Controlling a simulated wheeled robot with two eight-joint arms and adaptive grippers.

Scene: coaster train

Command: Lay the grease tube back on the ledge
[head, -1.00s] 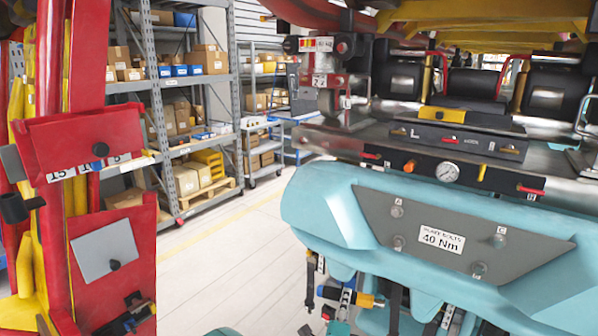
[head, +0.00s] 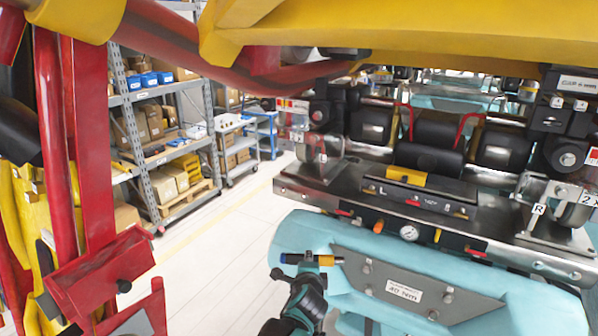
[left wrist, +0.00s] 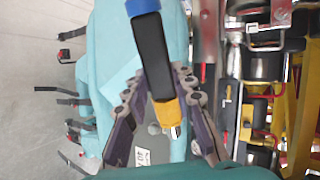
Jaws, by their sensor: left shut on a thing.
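The grease tube is a black cylinder with a blue end and a yellow-orange end. It shows in the left wrist view (left wrist: 155,55) and, small, in the head view (head: 327,260). My left gripper (head: 308,263) is shut on it; the fingers close around the black body in the left wrist view (left wrist: 158,92). The tube is held in front of the teal panel (head: 300,238), lower than the steel ledge (head: 345,196) and left of its middle. In the head view, my gripper hides part of the tube. My right gripper is not in view.
The ledge carries a dark block with a yellow piece (head: 406,177) and metal brackets at both ends. A gauge (head: 409,233) and small knobs line its front. A grey 40 Nm plate (head: 415,285) is on the teal panel. Yellow and red beams cross overhead; red posts stand left.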

